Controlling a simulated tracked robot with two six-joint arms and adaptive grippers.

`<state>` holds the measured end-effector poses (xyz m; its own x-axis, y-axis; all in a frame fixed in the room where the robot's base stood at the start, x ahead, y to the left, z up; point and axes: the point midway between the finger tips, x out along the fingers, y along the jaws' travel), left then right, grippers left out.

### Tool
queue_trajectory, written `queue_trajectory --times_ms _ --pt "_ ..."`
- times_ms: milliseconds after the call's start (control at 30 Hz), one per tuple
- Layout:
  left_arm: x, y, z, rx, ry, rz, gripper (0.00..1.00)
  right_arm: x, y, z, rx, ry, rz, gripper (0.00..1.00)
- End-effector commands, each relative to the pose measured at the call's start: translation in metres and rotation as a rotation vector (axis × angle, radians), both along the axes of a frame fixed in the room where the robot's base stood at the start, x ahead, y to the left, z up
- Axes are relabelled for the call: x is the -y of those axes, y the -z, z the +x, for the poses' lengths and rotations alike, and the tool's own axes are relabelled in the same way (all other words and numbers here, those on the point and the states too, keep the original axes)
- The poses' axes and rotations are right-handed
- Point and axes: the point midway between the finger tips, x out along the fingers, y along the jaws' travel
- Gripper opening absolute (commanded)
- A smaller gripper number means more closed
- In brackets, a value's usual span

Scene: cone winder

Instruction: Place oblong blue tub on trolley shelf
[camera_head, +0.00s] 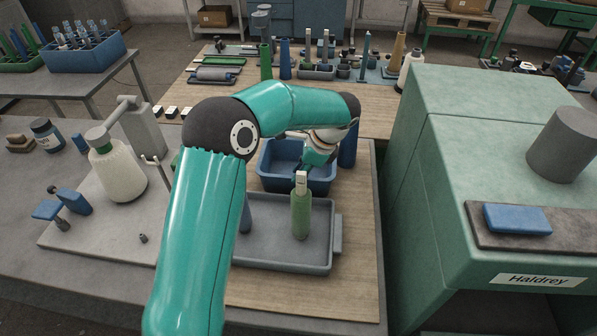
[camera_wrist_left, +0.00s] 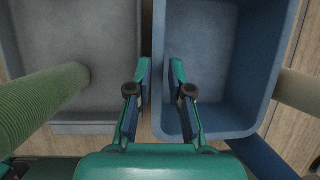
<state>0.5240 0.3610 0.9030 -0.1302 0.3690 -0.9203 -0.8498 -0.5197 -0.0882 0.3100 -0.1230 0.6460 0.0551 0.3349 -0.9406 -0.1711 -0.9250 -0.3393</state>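The oblong blue tub (camera_head: 275,180) stands on a wooden board behind a grey tray (camera_head: 285,262). In the left wrist view the tub (camera_wrist_left: 255,110) fills the right side and the tray (camera_wrist_left: 95,30) the left. My left gripper (camera_head: 308,168) is at the tub's near wall and hides part of it. In the wrist view its open fingers (camera_wrist_left: 159,95) lie one on each side of that wall, with nothing visibly clamped. I cannot tell whether they touch it. My right gripper is out of view. I cannot make out the trolley shelf.
A green ribbed spool (camera_head: 301,215) stands in the tray, close to my left gripper; it shows in the wrist view (camera_wrist_left: 35,100). A dark blue spool (camera_head: 347,148) stands right of the tub. A green machine (camera_head: 440,190) blocks the right side. Tall spools (camera_head: 285,60) stand behind.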

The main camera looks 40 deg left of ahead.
Motion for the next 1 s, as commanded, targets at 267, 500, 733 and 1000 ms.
queue_trajectory --times_ms 267,500,733,1000 --pt "-0.013 0.032 -0.004 -0.004 -0.001 0.0 0.2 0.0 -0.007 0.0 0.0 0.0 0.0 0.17" --pt "-0.019 0.047 -0.005 0.0 0.001 0.0 0.2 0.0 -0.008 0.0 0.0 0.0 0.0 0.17" --pt "-0.019 0.047 -0.005 0.0 0.001 0.0 0.08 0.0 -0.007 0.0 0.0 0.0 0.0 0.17" --pt "-0.019 0.046 -0.005 0.0 0.0 0.0 0.0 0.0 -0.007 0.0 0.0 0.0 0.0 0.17"
